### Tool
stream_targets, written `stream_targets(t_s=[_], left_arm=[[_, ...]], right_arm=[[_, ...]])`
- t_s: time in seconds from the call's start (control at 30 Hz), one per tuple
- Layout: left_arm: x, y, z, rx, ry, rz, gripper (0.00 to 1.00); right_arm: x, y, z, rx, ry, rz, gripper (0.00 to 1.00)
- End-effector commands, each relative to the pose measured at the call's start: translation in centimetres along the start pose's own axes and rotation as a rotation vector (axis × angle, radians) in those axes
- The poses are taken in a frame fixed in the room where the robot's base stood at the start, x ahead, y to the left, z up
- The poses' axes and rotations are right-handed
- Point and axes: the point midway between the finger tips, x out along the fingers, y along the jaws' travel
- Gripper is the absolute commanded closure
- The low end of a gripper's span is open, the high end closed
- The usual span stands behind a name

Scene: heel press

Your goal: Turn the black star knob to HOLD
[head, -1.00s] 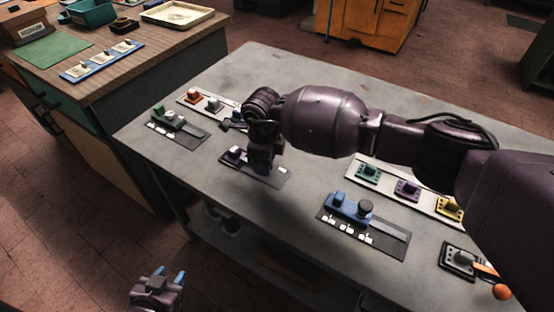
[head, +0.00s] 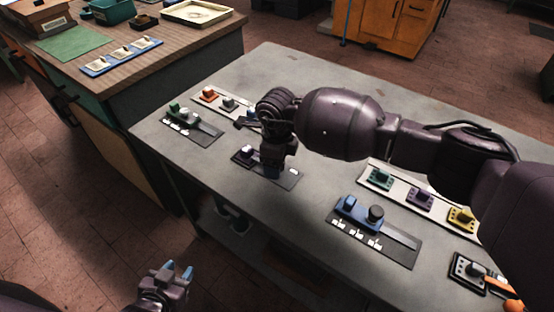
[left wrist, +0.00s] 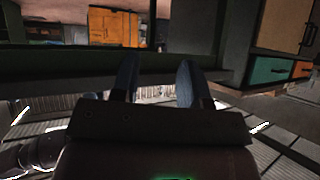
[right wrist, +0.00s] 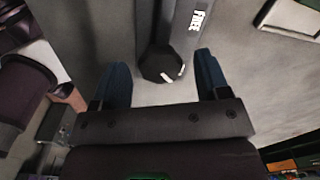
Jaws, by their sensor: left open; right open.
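The black star knob (right wrist: 162,64) shows in the right wrist view, with a white mark on its face. It sits on a dark grey plate (right wrist: 187,32) that bears a white FREE label (right wrist: 200,18). My right gripper (right wrist: 163,80) is open, its blue fingers on either side of the knob; I cannot tell whether they touch it. In the head view my right gripper (head: 273,170) is over a dark plate (head: 288,180) with a purple block (head: 246,152), and hides the knob. No HOLD label is readable. My left gripper (head: 178,270) is open and empty, away from the table.
On the grey table (head: 200,225), a plate with a blue block (head: 347,204) and black round knob (head: 375,214) stands nearer the front. Green, purple and yellow blocks (head: 420,196) are right of it. A plate with green parts (head: 190,122) lies left. A wooden bench (head: 165,55) stands behind.

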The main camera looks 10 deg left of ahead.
Motion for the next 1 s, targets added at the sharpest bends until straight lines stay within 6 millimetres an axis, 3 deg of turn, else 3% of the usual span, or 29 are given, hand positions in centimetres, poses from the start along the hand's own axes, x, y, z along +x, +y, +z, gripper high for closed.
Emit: stream_targets(t_s=[0.6,1.0], left_arm=[[-0.5,-0.2,-0.9,-0.001,0.011,-0.003,0.59],[-0.6,-0.2,-0.5,-0.003,0.003,-0.004,0.59]], right_arm=[[-9.6,-0.1,0.0,0.000,0.000,-0.004,0.31],[-10.6,-0.1,0.0,0.002,0.000,-0.001,0.31]])
